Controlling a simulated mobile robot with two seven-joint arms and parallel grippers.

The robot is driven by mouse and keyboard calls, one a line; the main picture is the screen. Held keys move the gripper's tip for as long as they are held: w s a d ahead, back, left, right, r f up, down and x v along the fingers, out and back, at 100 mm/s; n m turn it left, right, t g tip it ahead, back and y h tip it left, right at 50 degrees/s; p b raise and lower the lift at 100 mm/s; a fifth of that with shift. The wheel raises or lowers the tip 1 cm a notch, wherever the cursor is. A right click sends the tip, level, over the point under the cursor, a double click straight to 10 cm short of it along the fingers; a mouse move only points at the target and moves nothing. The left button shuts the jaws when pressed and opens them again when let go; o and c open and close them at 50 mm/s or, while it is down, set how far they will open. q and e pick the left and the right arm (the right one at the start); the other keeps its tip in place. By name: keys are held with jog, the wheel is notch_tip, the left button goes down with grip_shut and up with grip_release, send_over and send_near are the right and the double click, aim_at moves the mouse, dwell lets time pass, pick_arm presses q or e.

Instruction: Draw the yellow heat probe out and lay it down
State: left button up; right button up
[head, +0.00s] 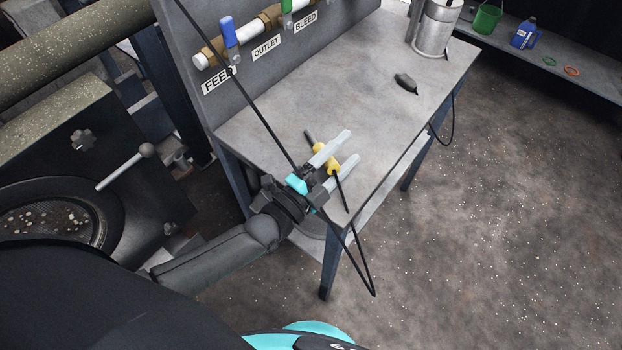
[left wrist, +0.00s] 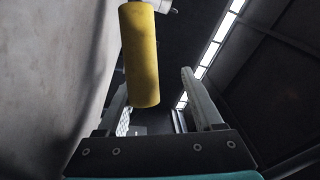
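The yellow heat probe (head: 321,158) has a yellow handle and a dark rod. In the head view it is over the near part of the workbench top (head: 290,120), low by the surface; I cannot tell if it touches. My left gripper (head: 346,146) is there too, its two pale fingers spread apart with the yellow handle by them. In the left wrist view the yellow handle (left wrist: 141,60) looms large in front of the open fingers (left wrist: 158,100), nearer the left one, with a clear gap to the right one. My right gripper is not in view.
A metal cylinder (head: 437,28) stands at the bench's far end, with a small dark object (head: 405,83) nearer. A pipe panel with a blue-handled valve (head: 229,33) rises behind the bench. A thin black cable (head: 245,98) crosses near my gripper. The middle bench top is clear.

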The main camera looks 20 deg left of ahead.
pick_arm(q)
jog(key=v, duration=1)
jog(key=shift+s+a, duration=0.1)
jog(key=shift+s, duration=0.1)
dwell(0.4)
